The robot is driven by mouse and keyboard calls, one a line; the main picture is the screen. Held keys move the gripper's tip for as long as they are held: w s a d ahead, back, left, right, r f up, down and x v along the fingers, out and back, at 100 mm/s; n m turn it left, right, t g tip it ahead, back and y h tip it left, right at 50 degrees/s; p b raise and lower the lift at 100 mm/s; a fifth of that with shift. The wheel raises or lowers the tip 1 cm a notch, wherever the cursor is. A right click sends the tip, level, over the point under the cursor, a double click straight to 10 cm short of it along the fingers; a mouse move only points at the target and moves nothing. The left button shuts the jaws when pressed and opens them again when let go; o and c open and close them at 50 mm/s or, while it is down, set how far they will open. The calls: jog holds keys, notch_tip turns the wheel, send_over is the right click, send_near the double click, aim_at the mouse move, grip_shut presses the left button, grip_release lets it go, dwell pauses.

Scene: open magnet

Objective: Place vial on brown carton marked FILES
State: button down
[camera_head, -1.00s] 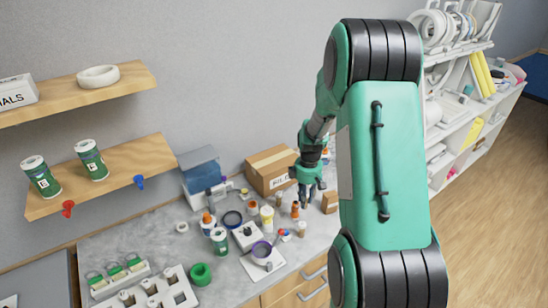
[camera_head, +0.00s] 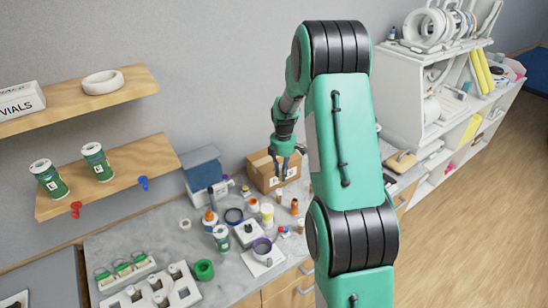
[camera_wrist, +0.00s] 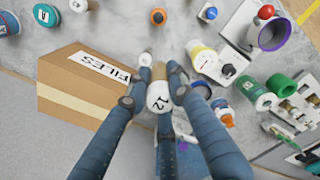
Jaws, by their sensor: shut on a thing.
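The brown carton (camera_head: 258,175) stands at the back of the grey bench. In the wrist view the carton (camera_wrist: 85,88) shows the label FILES on its top, to the left of my fingers. My gripper (camera_head: 284,174) appears in front of the carton in the head view. In the wrist view my gripper (camera_wrist: 158,90) is shut on a small vial (camera_wrist: 159,97) with a white, marked top. The vial's lower part is mostly hidden, and it shows apart from the carton's top. In the head view the held vial is too small to make out.
Several bottles and jars stand close together on the bench, including an orange-capped one (camera_head: 294,206) near the carton. A purple-rimmed cup (camera_wrist: 270,34) and a green roll (camera_wrist: 280,86) lie to the right in the wrist view. A blue-grey box (camera_head: 203,172) stands left of the carton.

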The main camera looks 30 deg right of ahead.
jog(key=shift+w, duration=0.15)
jog(key=w+d+p, duration=0.1)
jog(key=w+d, duration=0.1)
jog(key=w, duration=0.2)
jog(key=w+d+f+p, duration=0.1)
jog(key=w+d, duration=0.1)
jog(key=w, duration=0.3)
jog(key=w+d, duration=0.2)
jog(key=w, duration=0.3)
jog(key=shift+w+d+f+p, duration=0.15)
jog(key=shift+d+f+p, duration=0.1)
jog(key=shift+d+p, duration=0.15)
jog(key=shift+a, duration=0.1)
jog(key=shift+f+p, duration=0.5)
jog(key=shift+f, duration=1.25)
jog(key=shift+f, duration=0.2)
jog(key=c, duration=1.5)
grip_release()
jog(key=shift+r, duration=0.2)
